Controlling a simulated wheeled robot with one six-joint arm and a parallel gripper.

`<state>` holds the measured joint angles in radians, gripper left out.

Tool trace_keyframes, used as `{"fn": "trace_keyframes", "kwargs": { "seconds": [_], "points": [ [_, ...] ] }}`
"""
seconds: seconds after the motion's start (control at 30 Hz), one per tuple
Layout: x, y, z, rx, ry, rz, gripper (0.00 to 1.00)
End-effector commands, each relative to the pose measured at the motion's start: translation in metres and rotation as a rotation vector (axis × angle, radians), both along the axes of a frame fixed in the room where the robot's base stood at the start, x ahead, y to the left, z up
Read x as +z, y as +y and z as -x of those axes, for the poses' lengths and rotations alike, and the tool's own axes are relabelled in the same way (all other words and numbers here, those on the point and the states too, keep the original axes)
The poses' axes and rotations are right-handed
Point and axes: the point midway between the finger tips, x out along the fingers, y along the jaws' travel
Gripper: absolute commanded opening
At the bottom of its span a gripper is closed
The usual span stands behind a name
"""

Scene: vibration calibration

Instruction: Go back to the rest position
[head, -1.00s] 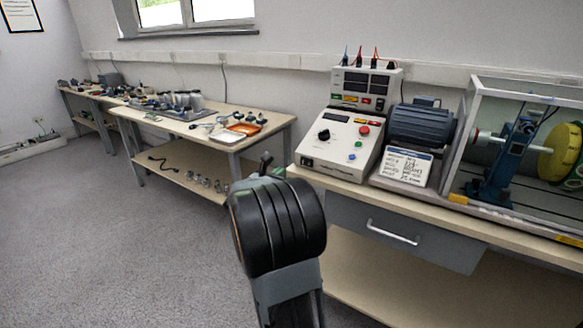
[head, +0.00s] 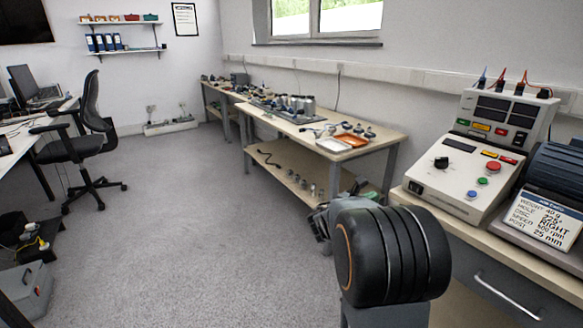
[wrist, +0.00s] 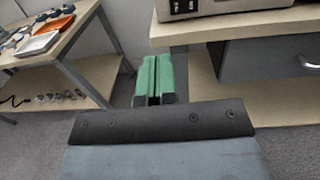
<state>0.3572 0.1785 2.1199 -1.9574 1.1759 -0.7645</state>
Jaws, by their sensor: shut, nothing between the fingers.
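My gripper (wrist: 153,80) shows in the wrist view as two green fingers side by side, shut with nothing between them. It hangs in the open gap between the workbench on the left and the bench with the drawer on the right, touching neither. In the head view my arm rises at the lower right in front of that gap, and its black joint hides most of the gripper. The control box (head: 468,155) and the motor with its label card (head: 541,219) stand on the right bench, apart from my arm.
The workbench (head: 377,133) holds an orange tray (head: 352,140), a white tray (head: 333,145) and small parts. The drawer (head: 478,270) of the right bench is shut. An office chair (head: 82,140) stands at the left, with a grey case (head: 25,290) on the floor. The middle carpet is clear.

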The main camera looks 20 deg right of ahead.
Motion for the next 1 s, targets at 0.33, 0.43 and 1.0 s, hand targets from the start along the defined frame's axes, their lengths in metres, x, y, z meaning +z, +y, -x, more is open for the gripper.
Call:
{"fn": "trace_keyframes", "kwargs": {
  "seconds": [0.33, 0.43, 1.0],
  "points": [
    [0.044, 0.025, 0.028, -0.093, -0.208, -0.202, 0.0],
    [0.071, 0.054, 0.052, -0.189, -0.407, -0.402, 0.0],
    [0.177, 0.273, 0.128, -0.984, -1.252, -1.477, 0.0]
  ]
}}
